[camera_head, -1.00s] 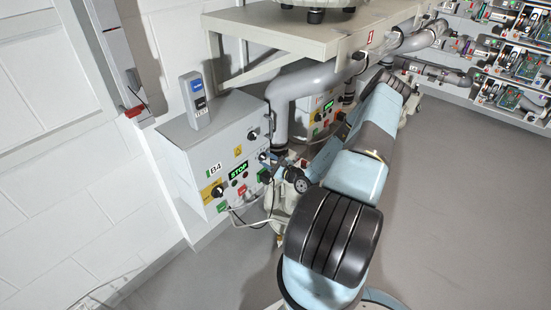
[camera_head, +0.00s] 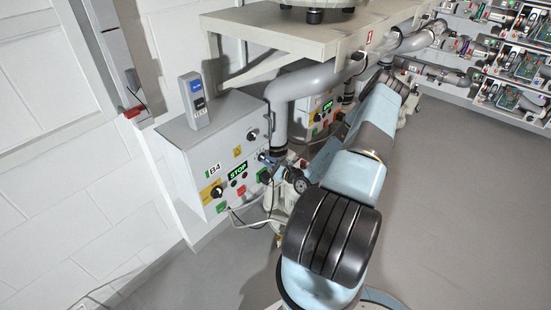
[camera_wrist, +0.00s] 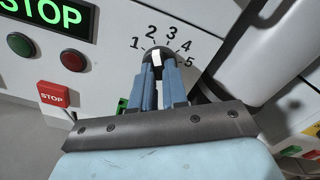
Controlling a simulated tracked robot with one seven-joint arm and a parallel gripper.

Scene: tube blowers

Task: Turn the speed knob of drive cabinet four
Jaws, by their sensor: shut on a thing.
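Drive cabinet B4 (camera_head: 215,140) is a grey box on the left with a green-lit STOP display (camera_head: 238,172). In the wrist view its speed knob (camera_wrist: 157,57) is round and dark with a white mark, below a scale numbered 1 to 5. The white mark points upward, roughly toward the 2. My gripper (camera_wrist: 160,75) has its two blue fingers shut on the knob's lower part. In the head view my gripper (camera_head: 268,158) is at the cabinet front, right of the display, and the knob cannot be made out there.
Green and red buttons and a red STOP button (camera_wrist: 53,94) sit left of the knob. A thick grey pipe (camera_head: 278,115) runs close on the right. A shelf (camera_head: 290,35) overhangs above. Cables hang below the cabinet. The floor on the right is clear.

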